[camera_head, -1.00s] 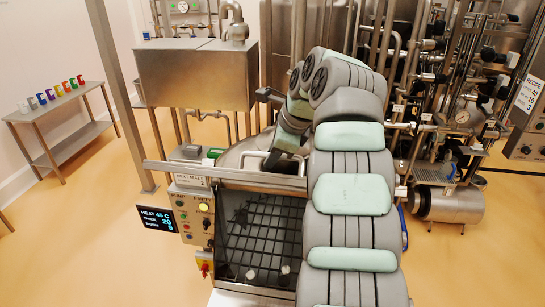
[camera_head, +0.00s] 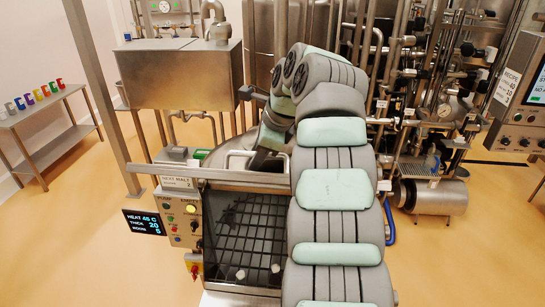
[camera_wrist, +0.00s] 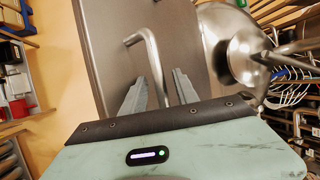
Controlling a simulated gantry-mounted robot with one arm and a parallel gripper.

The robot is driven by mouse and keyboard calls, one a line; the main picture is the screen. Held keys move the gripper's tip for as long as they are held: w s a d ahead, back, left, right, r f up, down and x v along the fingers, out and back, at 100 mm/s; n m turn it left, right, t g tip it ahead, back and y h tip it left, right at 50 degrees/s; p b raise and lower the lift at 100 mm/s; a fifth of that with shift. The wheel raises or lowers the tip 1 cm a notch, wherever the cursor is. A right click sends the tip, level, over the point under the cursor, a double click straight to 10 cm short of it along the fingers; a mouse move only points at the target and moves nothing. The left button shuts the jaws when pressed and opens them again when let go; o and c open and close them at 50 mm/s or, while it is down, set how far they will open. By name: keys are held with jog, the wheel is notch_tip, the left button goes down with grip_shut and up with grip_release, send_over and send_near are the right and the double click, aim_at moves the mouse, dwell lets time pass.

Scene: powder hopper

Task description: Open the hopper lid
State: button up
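The hopper (camera_head: 244,232) stands at lower centre in the head view, its dark grid in plain sight. Behind it is a steel surface with a pale bar handle (camera_head: 228,158). In the wrist view a flat steel panel (camera_wrist: 108,50) carries a bent bar handle (camera_wrist: 150,50). I cannot tell for sure whether this panel is the lid. My gripper (camera_wrist: 160,78) has its two grey fingers apart, with the lower part of the handle showing between them. A gap shows on both sides; contact is not clear. In the head view my arm hides the fingertips.
A control box (camera_head: 183,222) with buttons and a display (camera_head: 143,222) stands left of the hopper. Pale lumps (camera_head: 240,274) lie on the grid. A steel tank (camera_head: 180,75) is behind left, pipework behind right. A side table (camera_head: 48,135) holds coloured cups. Floor at left is clear.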

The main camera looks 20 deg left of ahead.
jog(key=v, duration=0.4)
jog(key=shift+d+r, duration=0.1)
jog(key=shift+r, duration=0.25)
jog(key=d, duration=0.1)
jog(key=s+d+b, duration=0.1)
jog(key=d, duration=0.1)
jog(key=shift+s+d+b, duration=0.15)
jog(key=shift+s+b, duration=0.1)
jog(key=shift+b, duration=0.1)
jog(key=s+d, duration=0.4)
jog(key=d, duration=0.3)
jog(key=shift+d, duration=0.25)
jog(key=shift+s, duration=0.1)
